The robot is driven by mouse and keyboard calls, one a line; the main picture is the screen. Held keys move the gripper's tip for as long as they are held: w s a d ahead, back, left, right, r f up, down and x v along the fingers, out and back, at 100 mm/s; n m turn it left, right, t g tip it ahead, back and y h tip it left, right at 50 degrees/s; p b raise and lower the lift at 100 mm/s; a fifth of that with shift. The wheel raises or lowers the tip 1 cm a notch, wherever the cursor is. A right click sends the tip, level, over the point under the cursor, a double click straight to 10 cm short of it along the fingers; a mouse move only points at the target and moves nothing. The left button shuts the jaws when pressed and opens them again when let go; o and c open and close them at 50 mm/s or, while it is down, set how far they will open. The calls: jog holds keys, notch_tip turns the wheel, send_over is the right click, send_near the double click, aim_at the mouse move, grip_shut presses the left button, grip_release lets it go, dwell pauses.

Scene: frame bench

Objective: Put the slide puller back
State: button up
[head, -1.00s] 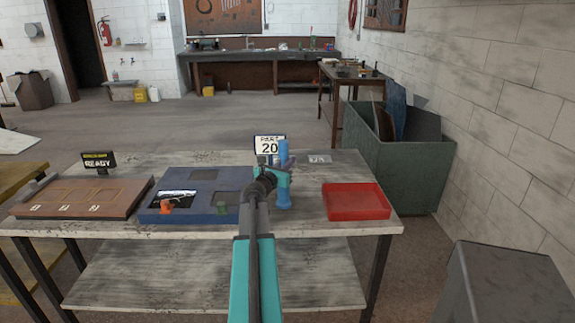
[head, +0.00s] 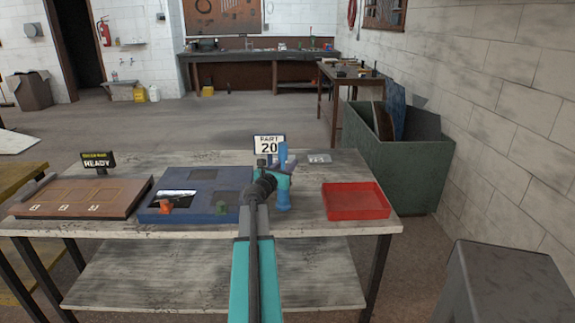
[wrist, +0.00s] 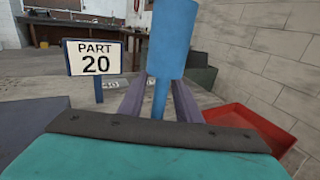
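Whether the lower end touches the bench is unclear. A PART 20 sign (head: 269,144) stands close behind; it also shows in the wrist view (wrist: 93,58).
A brown board (head: 120,197) with a READY display (head: 98,162) is farther left. A red bin (head: 355,203) is to the right. A small marked plate (head: 319,159) lies behind.

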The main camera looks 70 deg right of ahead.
jog(key=shift+r, duration=0.2)
jog(key=w+a+b, duration=0.1)
jog(key=a, duration=1.1)
jog(key=shift+w, duration=0.1)
dwell(0.8)
jog(key=shift+f, duration=0.1)
